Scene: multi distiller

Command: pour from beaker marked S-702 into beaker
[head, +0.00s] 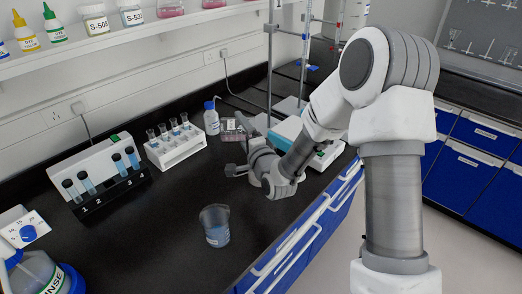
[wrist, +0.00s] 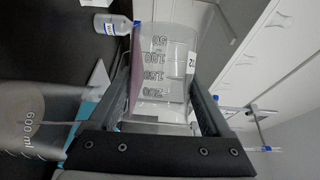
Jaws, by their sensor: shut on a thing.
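My gripper (head: 237,148) is shut on a clear beaker (wrist: 163,70) marked 50 to 200, which holds pink-purple liquid. In the wrist view the beaker sits between the two fingers (wrist: 165,75). Its liquid lies along the left wall, so the beaker looks strongly tilted. A faint 600 ml beaker (wrist: 35,130) shows at the left of the wrist view.
A test tube rack (head: 176,150) and a blue-capped bottle (head: 211,120) stand behind. A black numbered tube holder (head: 108,192) and a rinse bottle (head: 38,274) are at left. A teal-and-white device (head: 290,135) sits behind my arm. Bench left of the blue-liquid beaker is clear.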

